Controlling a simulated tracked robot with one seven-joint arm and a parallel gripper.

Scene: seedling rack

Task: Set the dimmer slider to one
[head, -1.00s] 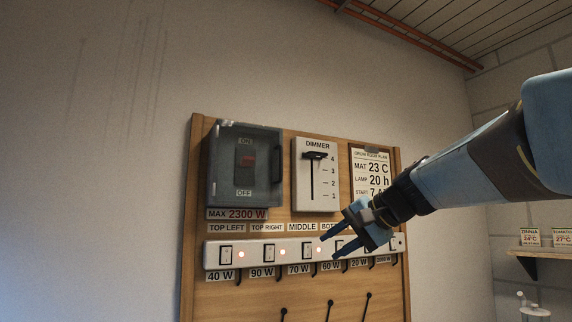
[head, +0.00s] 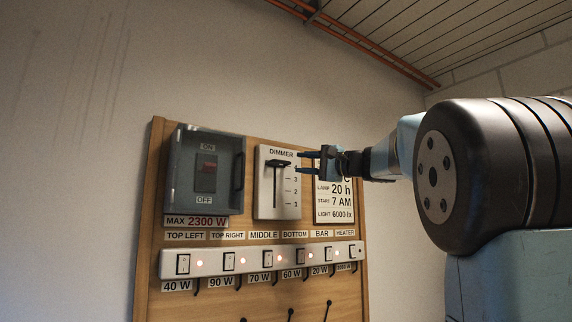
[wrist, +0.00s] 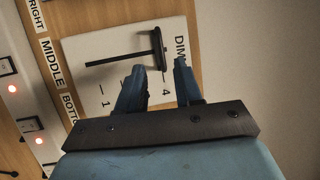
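The white dimmer panel (head: 265,203) is on the wooden board, with a vertical slot and marks 1 to 4. Its dark slider handle (head: 279,163) stands at the top of the slot, by the 4 mark. My gripper (head: 300,162) points left at the handle's right end, a little apart from it in the head view. In the wrist view, the handle (wrist: 157,47) appears sideways, its near end in line with the gap between my fingertips (wrist: 160,66). The fingers are apart, with nothing seen gripped; whether they touch the handle is not clear.
A plan card (head: 335,200) is to the right, partly behind my gripper. A switch strip (head: 206,262) with several lit lamps runs below.

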